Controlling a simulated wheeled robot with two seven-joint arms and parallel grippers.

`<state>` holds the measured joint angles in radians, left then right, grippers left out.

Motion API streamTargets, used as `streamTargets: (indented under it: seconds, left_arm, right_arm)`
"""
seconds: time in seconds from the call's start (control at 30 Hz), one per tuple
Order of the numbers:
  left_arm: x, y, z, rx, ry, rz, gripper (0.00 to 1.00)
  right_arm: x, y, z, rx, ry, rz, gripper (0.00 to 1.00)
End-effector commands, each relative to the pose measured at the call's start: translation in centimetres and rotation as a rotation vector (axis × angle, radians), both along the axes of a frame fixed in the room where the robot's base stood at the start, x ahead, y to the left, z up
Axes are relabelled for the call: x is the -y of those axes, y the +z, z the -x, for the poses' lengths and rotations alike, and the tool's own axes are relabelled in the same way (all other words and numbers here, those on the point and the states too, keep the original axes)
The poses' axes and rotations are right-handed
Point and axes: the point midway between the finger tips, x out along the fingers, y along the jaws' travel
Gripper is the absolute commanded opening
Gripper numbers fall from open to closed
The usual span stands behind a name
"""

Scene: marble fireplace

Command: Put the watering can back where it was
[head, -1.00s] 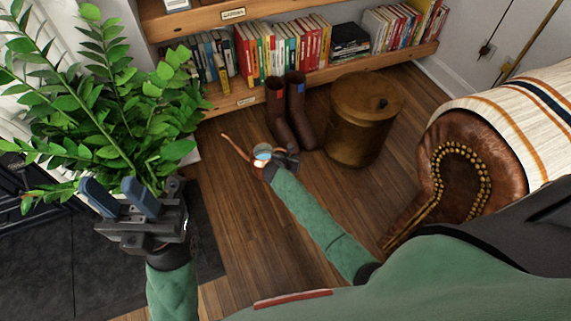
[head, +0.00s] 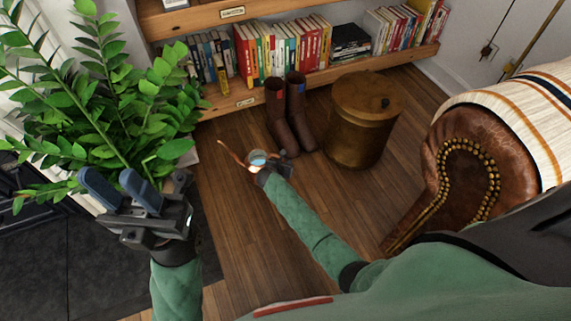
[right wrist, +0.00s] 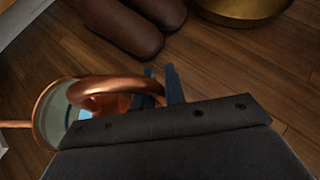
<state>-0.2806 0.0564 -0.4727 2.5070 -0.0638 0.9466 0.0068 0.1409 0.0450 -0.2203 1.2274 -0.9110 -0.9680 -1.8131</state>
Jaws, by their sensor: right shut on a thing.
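The copper watering can (head: 258,158) is small in the middle of the head view, with its thin spout pointing up and left. In the right wrist view its round open top (right wrist: 49,104) and curved copper handle (right wrist: 112,86) are at the left. My right gripper (head: 272,170) is shut on the handle; its dark fingers (right wrist: 163,86) show beside the handle's end. The can is above the wooden floor; its base is hidden, so its height is unclear. My left gripper (head: 119,187) is open and empty, in front of the green plant (head: 95,110).
Brown boots (head: 293,118) and a brass bin (head: 362,125) stand beyond the can. A wooden bookshelf (head: 310,74) runs behind them. A leather armchair (head: 465,165) is at the right.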

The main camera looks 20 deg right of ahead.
Motion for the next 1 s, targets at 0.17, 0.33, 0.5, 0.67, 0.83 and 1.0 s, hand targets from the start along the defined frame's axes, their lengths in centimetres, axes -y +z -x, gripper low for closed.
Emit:
streamTargets:
  seconds: [0.17,0.33,0.5,0.67,0.83,1.0]
  left_arm:
    - [-0.1,-0.1,0.1,-0.005,0.003,0.002,0.36]
    - [-0.1,-0.4,0.2,-0.013,0.004,0.002,0.36]
    - [-0.1,-0.4,0.1,-0.012,0.004,0.000,0.36]
    - [-0.1,-0.2,0.1,-0.008,0.003,-0.004,0.36]
    - [-0.2,0.7,0.2,-0.002,0.015,-0.013,0.36]
    - [-0.5,1.3,0.3,-0.003,0.043,-0.026,0.36]
  right_arm:
    - [0.0,0.0,-0.1,0.002,0.000,0.000,0.00]
    - [0.0,-0.2,0.0,0.000,0.000,0.000,0.34]
    - [0.0,-0.2,0.0,0.000,0.000,0.000,0.34]
    - [-0.2,0.3,0.2,0.000,0.000,0.000,0.34]
    - [-1.5,1.7,1.5,0.000,0.001,0.000,0.34]
    - [-3.4,3.6,3.5,0.000,0.001,-0.001,0.34]
